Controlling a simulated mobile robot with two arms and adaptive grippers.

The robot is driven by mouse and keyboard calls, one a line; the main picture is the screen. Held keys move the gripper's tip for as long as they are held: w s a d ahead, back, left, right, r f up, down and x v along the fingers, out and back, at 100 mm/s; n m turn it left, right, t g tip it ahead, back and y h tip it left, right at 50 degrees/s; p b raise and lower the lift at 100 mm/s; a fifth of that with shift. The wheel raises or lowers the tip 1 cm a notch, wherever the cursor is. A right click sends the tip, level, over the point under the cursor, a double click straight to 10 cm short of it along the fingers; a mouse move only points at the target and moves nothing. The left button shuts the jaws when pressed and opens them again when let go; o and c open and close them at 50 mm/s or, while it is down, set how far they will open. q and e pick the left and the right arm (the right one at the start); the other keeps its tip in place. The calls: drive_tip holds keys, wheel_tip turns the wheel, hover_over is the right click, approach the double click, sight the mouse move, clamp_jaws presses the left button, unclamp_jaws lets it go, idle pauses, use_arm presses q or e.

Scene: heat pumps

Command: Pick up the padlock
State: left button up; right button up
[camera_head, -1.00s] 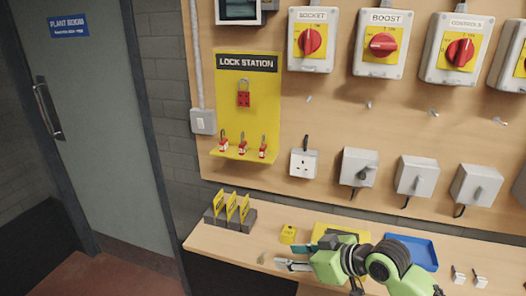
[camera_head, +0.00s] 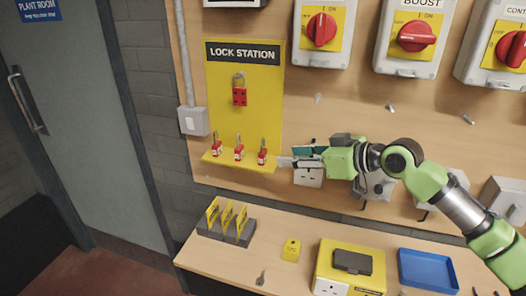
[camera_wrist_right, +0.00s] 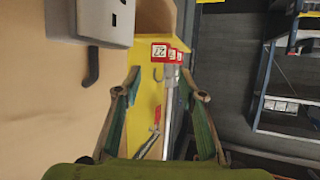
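Three red padlocks with grey shackles stand in a row on the yellow lock station's shelf: left (camera_head: 217,149), middle (camera_head: 239,153) and right (camera_head: 262,157). My right gripper (camera_head: 287,158) is just right of the right padlock, fingers pointing toward the row. In the right wrist view the gripper (camera_wrist_right: 165,88) is open, with nothing visibly held between its fingers. The nearest padlock (camera_wrist_right: 159,52), labelled 27, shows beyond the fingertips, overlapping the others. I cannot tell whether a finger touches it. My left gripper is out of view.
A red lockout hasp (camera_head: 239,96) hangs on the lock station board (camera_head: 219,120). A grey socket (camera_head: 308,177) sits close beneath my right gripper. The bench below holds a yellow box (camera_head: 323,268), a blue tray (camera_head: 428,270) and a tag rack (camera_head: 238,233).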

sight(265, 157)
drive_tip(key=p+x, duration=0.2)
drive_tip(key=x, duration=0.4)
drive_tip(key=shift+w+a+p, duration=0.1)
drive_tip(key=shift+a+p, duration=0.05)
drive_tip(key=shift+p, duration=0.25)
drive_tip(key=p+x, duration=0.1)
drive_tip(key=x, duration=0.2)
drive_tip(key=shift+a+f, duration=0.1)
drive_tip(key=shift+f, duration=0.15)
drive_tip(key=shift+w+a+f, duration=0.1)
drive_tip(key=shift+f, duration=0.05)
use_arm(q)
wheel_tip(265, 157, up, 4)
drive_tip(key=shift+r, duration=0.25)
use_arm(e)
drive_tip(key=c, duration=0.9)
